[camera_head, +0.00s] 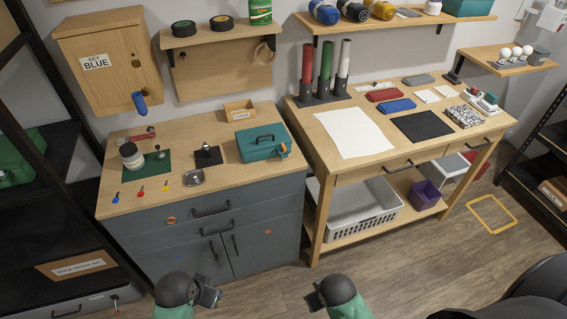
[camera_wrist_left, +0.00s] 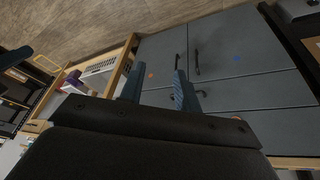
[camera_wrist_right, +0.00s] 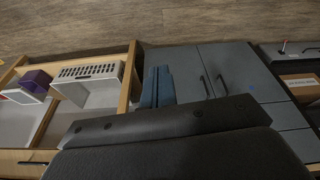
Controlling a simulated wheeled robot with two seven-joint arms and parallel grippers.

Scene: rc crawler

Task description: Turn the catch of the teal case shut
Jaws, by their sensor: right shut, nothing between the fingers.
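The teal case (camera_head: 258,145) sits on the wooden top of the grey cabinet, near its right end, with a dark handle on its lid. An orange catch (camera_head: 283,150) is at its front right corner; its exact angle is too small to tell. My left gripper (camera_head: 210,297) is low in front of the cabinet, far from the case. Its fingers are apart and empty in the left wrist view (camera_wrist_left: 158,92). My right gripper (camera_head: 315,299) is also low, to the right of the left one. Its fingers are together and empty in the right wrist view (camera_wrist_right: 157,87). Neither wrist view shows the case.
On the cabinet top (camera_head: 225,190) stand a jar (camera_head: 131,156), a green mat (camera_head: 145,167), a black fixture (camera_head: 207,154), a metal dish (camera_head: 194,178) and small coloured keys. A cardboard box (camera_head: 239,110) is behind the case. A wooden workbench (camera_head: 312,140) stands to the right.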

